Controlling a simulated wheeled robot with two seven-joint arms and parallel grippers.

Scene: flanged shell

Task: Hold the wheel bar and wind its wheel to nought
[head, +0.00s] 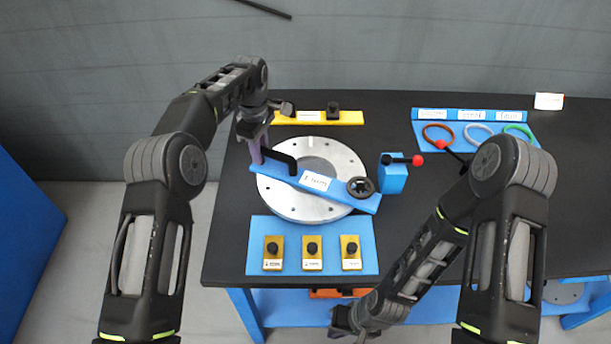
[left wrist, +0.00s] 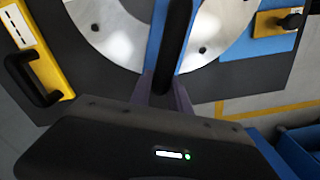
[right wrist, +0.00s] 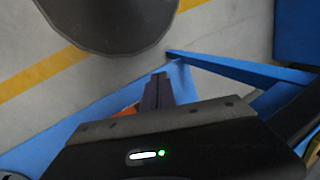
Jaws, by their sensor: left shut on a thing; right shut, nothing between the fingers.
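The wheel bar (head: 340,192) is a long blue bar with a white label, lying across the round grey flanged plate (head: 330,152). A dark ring-shaped wheel (head: 361,187) sits near its right end; its reading is too small to tell. My left gripper (head: 262,160) is shut on the bar's black handle (head: 284,160) at the left end. The left wrist view shows the fingers (left wrist: 163,92) closed at the black handle (left wrist: 175,45) above the blue bar. My right gripper (head: 345,322) is shut and empty, low in front of the table; its closed fingers show in the right wrist view (right wrist: 157,92).
A blue block (head: 393,180) with a red-ended lever stands right of the wheel. A blue mat (head: 260,235) with several yellow tags lies in front. A yellow strip (head: 350,118) lies behind. A blue rack (head: 417,128) with coloured rings is at back right. The table's right side is mostly clear.

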